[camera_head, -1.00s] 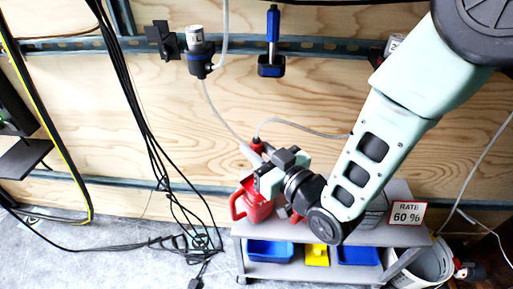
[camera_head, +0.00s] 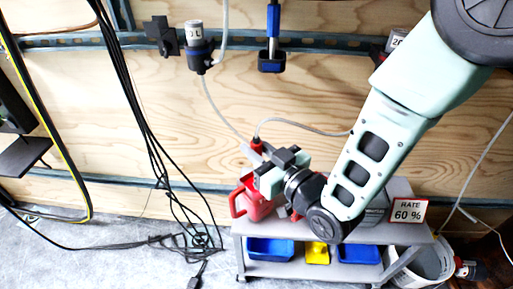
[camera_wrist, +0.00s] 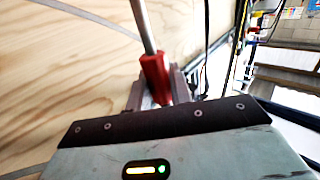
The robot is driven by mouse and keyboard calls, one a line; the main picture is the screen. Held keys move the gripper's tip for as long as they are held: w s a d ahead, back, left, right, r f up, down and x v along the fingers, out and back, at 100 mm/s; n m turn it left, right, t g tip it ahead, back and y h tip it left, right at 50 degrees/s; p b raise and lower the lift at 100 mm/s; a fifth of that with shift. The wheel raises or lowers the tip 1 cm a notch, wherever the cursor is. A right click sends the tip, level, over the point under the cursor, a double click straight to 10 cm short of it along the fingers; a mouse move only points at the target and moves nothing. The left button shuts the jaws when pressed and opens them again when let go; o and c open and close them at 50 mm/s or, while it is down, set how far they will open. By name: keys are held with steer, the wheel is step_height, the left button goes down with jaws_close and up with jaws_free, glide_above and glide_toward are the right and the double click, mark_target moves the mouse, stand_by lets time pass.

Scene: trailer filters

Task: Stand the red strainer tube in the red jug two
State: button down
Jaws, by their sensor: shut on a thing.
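The red strainer tube (camera_wrist: 155,76) is in the wrist view, between the fingers of my gripper (camera_wrist: 152,97). A grey tube runs up from its red end. In the head view its red end (camera_head: 257,146) shows just above my gripper (camera_head: 268,170), with a pale hose running off to the right. My gripper is shut on it. A red jug (camera_head: 257,207) with a handle on its left stands on the cart below my gripper. A little more red (camera_head: 284,212) shows to its right, mostly hidden by my gripper. I cannot tell which jug is number two.
The grey cart (camera_head: 300,231) has blue bins (camera_head: 270,250) and a yellow bin (camera_head: 317,253) on its lower shelf. A "RATE 60 %" sign (camera_head: 408,210) stands at its right. A bucket (camera_head: 433,262) is on the floor at right. Black cables (camera_head: 150,130) hang at left.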

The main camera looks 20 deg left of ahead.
steer(key=shift+f+b, duration=0.4)
steer(key=shift+f, duration=0.1)
steer(key=c, duration=1.2)
jaws_free()
steer(key=shift+o, duration=0.2)
steer(key=v, duration=1.2)
steer(key=shift+p, duration=0.45)
steer(key=shift+a, duration=0.1)
